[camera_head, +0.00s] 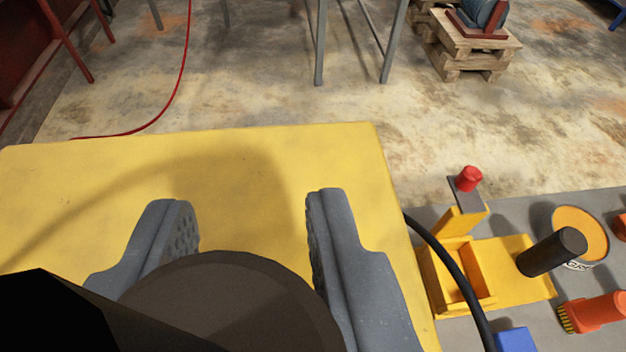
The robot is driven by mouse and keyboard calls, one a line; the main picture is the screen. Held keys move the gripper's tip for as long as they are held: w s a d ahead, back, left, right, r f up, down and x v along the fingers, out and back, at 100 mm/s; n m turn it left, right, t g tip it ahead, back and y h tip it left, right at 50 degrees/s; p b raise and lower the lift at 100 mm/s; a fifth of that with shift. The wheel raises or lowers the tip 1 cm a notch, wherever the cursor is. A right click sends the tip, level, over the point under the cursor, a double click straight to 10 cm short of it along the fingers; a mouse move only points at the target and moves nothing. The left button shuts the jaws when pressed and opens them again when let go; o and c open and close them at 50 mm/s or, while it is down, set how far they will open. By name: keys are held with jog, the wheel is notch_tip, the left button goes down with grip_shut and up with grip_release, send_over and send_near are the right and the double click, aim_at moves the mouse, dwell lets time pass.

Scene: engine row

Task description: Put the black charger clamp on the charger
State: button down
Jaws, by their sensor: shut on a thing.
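My gripper (248,215) has its two grey fingers on either side of a dark, rounded thing (225,295) at the bottom of the view. It is shut on this thing, which appears to be the black charger clamp; only its rounded dark part shows. A black angular shape covers the bottom left corner. Below the fingers lies a broad yellow flat top (255,165), possibly the charger; I cannot tell for sure. The fingers are over it, and a soft shadow falls on it. A black cable (450,258) curves down along its right edge.
At right, a grey surface holds a yellow holder (515,255), a red-capped piece (468,180), a black cylinder (550,253), an orange brush (598,312) and a blue block (515,341). A red hose (183,75) lies on the floor behind. A pallet (470,50) stands farther back.

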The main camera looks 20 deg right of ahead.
jog(key=shift+w+d, duration=0.15)
jog(key=f, duration=0.2)
jog(key=shift+w+d+f, duration=0.2)
jog(key=shift+w+f, duration=0.1)
jog(key=shift+f, duration=0.5)
jog(key=shift+f, duration=0.15)
jog(key=c, duration=1.1)
grip_release()
jog(key=shift+s, duration=0.15)
jog(key=shift+b+v, duration=0.35)
jog(key=shift+v, duration=5.65)
